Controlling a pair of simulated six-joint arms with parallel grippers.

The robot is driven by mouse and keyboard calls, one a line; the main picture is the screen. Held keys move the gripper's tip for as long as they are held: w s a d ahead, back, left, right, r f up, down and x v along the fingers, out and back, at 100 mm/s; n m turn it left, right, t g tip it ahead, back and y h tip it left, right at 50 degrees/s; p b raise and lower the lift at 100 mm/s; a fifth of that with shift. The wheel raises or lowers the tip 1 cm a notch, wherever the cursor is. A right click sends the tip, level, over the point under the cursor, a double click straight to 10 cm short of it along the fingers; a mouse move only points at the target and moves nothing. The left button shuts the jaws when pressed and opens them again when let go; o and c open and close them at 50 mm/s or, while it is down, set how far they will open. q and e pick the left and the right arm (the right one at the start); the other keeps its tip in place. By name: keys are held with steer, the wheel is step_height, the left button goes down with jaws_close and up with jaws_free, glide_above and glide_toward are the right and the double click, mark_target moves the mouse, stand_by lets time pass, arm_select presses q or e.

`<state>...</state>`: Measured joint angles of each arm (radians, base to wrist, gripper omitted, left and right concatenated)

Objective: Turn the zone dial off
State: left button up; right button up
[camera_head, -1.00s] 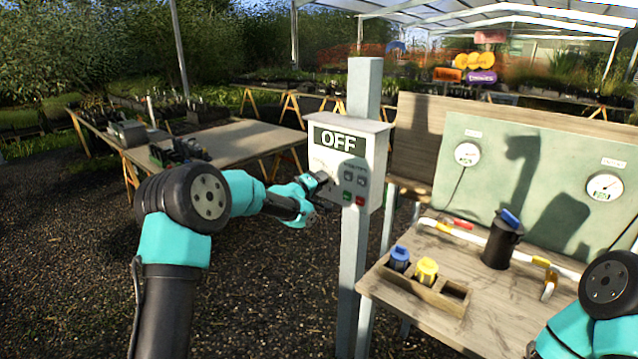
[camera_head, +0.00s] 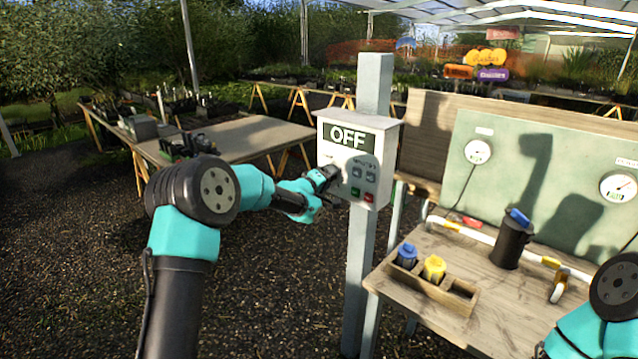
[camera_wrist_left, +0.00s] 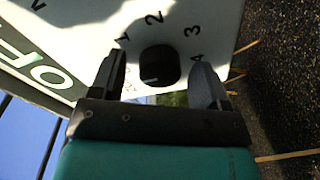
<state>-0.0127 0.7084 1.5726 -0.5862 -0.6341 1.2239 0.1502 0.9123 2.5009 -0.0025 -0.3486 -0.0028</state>
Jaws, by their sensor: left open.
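The control box (camera_head: 384,150) is on a pale post, and its top sign (camera_head: 347,137) reads OFF. The zone dial (camera_wrist_left: 159,65) is a round black knob on the box's white face, with printed numbers 1 to 4 around it. A small pale mark shows near its lower left edge in the left wrist view. My left gripper (camera_head: 330,177) is at the box's front and hides the dial in the head view. In the left wrist view my left gripper (camera_wrist_left: 163,85) is open, one finger on each side of the dial, with gaps showing. My right gripper is out of frame.
Green and red buttons (camera_head: 368,197) are on the box, right of my left gripper. A potting table (camera_head: 235,138) stands behind left.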

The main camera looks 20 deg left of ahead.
arm_select(q)
steer(key=v, duration=1.7)
steer(key=shift+s, duration=0.15)
steer(key=shift+r, duration=0.1)
steer(key=s+d+f+m+g+y, duration=0.15)
steer(key=s+f+g, duration=0.3)
steer(key=f, duration=0.95)
steer(key=s+d+f+m+g+y, duration=0.1)
steer(key=s+d+f+g, duration=0.35)
steer(key=f, duration=1.05)
steer(key=s+f+m+g, duration=0.1)
steer(key=s+f+g, duration=0.1)
steer(key=s+f, duration=0.3)
steer(key=s+d+f+m+g, duration=0.1)
steer(key=s+f, duration=0.3)
steer(key=s, duration=0.7)
steer(key=s+d+f+m+g, duration=0.1)
steer(key=s+f+m+g, duration=0.1)
steer(key=s+f, duration=0.3)
steer(key=s+g, duration=0.1)
steer(key=s, duration=0.3)
steer(key=shift+f+g, duration=0.3)
steer(key=shift+g, duration=0.1)
steer(key=shift+w, duration=0.1)
